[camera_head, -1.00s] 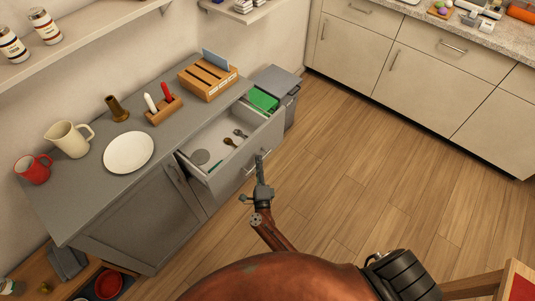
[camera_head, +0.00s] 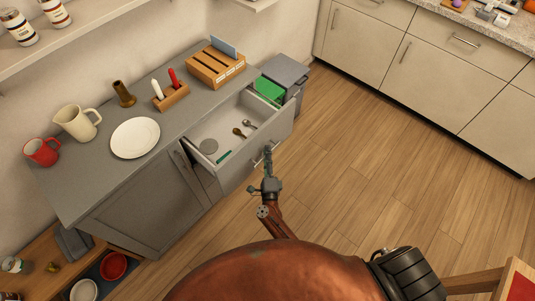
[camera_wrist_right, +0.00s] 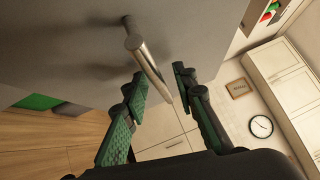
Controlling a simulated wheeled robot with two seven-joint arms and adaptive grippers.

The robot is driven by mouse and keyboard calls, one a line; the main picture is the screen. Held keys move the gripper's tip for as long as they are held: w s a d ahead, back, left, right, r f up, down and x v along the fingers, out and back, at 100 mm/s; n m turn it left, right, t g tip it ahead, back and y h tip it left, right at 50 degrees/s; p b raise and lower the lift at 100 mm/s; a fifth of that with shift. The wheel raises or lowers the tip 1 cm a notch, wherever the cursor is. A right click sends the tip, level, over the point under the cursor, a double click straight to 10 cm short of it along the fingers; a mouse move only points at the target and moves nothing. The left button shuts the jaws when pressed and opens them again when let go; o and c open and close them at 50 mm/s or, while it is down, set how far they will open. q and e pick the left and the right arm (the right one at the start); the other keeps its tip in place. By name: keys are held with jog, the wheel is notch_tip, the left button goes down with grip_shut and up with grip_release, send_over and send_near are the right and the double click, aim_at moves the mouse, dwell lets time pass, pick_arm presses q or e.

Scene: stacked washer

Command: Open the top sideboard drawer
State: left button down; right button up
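The top sideboard drawer (camera_head: 236,171) is pulled well out of the grey sideboard (camera_head: 142,217), and its inside shows from above. Its bar handle (camera_head: 256,161) is on the front; in the right wrist view the metal handle (camera_wrist_right: 149,60) runs between my fingers. My right gripper (camera_head: 267,152) is at the drawer front by the handle. In the wrist view its green-padded fingers (camera_wrist_right: 160,76) stand apart on either side of the bar, with gaps visible. My left gripper does not show.
Spoons (camera_head: 243,129) lie in the drawer. A plate (camera_head: 135,138), a pitcher (camera_head: 76,123), a red mug (camera_head: 41,151) and a wooden organizer (camera_head: 215,68) stand on top. A grey bin (camera_head: 285,75) is beside the sideboard. Floor (camera_head: 380,160) to the right is clear.

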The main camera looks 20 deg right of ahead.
jog(key=shift+s, duration=0.2)
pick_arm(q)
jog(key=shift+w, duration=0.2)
pick_arm(e)
jog(key=v, duration=1.1)
jog(key=shift+s+a, duration=0.2)
jog(key=shift+s, duration=0.05)
jog(key=shift+f, duration=0.1)
